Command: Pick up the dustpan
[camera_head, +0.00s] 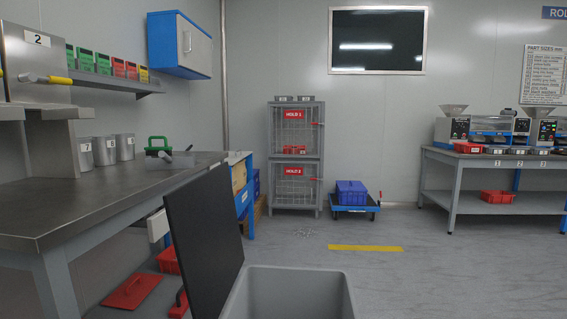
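Neither of my grippers shows in the head view.
The black panel (203,240) and an open grey bin (290,290) stand close in front. The workbench (90,205) fills the left side. Red bins (168,260) sit beneath it. A blue cart (355,207) stands at the back. The floor at right is clear.

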